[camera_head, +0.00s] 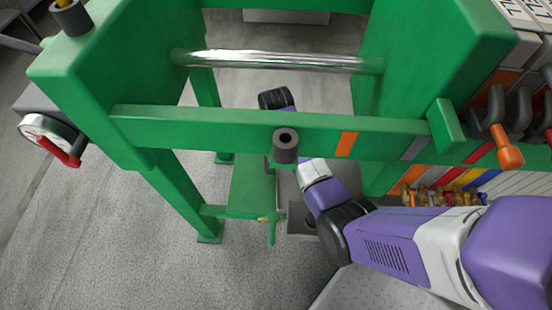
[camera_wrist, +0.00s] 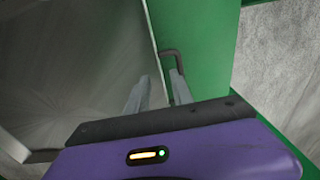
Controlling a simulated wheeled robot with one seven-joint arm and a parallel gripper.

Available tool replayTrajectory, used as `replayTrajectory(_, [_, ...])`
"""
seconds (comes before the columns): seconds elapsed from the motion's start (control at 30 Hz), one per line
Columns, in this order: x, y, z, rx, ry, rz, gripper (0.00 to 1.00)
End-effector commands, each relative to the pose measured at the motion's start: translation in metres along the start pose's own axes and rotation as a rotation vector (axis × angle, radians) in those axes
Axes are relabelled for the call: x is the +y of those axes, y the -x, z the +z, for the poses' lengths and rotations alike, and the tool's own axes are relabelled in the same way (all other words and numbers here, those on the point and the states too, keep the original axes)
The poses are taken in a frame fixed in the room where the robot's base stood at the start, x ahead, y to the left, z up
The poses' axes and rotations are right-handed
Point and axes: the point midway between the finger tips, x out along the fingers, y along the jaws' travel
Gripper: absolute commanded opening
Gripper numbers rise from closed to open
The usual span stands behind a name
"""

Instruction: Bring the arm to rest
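My arm (camera_head: 395,245) reaches in from the lower right and passes under the green crossbar of the frame; part of it shows again behind that bar. My gripper is not seen in the head view. In the wrist view my gripper (camera_wrist: 159,88) shows two pale grey fingers with a gap between them, and nothing is clearly held. A dark bent handle (camera_wrist: 172,54) on a green surface is close to the right fingertip; I cannot tell whether they touch.
The green frame (camera_head: 235,127) with a shiny rod (camera_head: 280,62) surrounds my arm closely. A dial gauge (camera_head: 48,138) is at the left, and orange-handled valves (camera_head: 507,150) are at the right. In the wrist view a grey panel (camera_wrist: 65,70) is close at left. Open floor lies at lower left.

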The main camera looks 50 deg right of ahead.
Motion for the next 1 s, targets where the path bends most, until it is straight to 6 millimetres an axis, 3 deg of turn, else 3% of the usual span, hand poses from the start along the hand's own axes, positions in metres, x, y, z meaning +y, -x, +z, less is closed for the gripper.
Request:
replayTrajectory(0.2, [0.000,0.020,0.000,0.001,0.000,0.000,0.28])
replayTrajectory(0.83, [0.000,0.020,0.000,0.000,0.003,0.000,0.28])
replayTrajectory(1.0, [-0.010,0.023,-0.023,0.097,0.036,-0.039,0.28])
